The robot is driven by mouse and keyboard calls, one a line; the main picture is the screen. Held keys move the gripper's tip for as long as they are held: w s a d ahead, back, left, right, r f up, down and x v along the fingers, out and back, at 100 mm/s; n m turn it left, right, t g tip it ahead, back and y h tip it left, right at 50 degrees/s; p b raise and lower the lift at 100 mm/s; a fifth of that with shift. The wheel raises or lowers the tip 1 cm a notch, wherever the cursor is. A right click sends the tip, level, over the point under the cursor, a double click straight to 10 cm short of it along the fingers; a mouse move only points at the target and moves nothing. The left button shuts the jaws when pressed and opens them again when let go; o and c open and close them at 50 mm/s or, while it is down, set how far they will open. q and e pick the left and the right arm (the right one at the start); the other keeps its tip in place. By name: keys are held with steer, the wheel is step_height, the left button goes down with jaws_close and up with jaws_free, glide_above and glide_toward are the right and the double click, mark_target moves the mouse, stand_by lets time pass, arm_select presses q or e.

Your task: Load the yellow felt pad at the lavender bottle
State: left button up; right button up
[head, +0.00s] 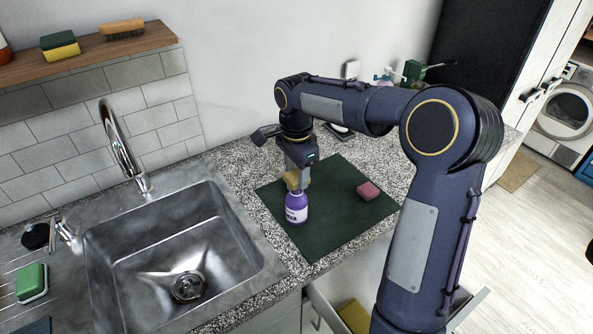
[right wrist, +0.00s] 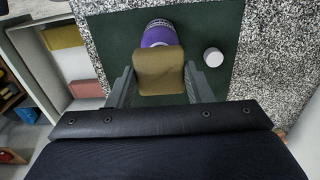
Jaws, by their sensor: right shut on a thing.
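My right gripper (head: 292,172) is shut on the yellow felt pad (head: 297,180), a mustard-tan block, and holds it at the top of the lavender bottle (head: 296,208). The bottle is purple with a white label and stands upright on the dark green mat (head: 335,227). In the right wrist view the pad (right wrist: 161,70) sits between the two fingers and hides part of the purple bottle (right wrist: 159,33) beneath it. I cannot tell whether pad and bottle touch. My left gripper is not in view.
A small white round item (right wrist: 213,57) shows in the right wrist view. The sink (head: 240,262) is left of the mat. An open drawer below the counter holds a yellow pad (head: 355,316).

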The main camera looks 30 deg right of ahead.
mark_target(296, 175)
steer(key=shift+f, duration=0.6)
stand_by(1.1)
step_height(296, 175, up, 7)
steer(key=p, duration=0.5)
steer(key=shift+r, duration=0.15)
stand_by(0.8)
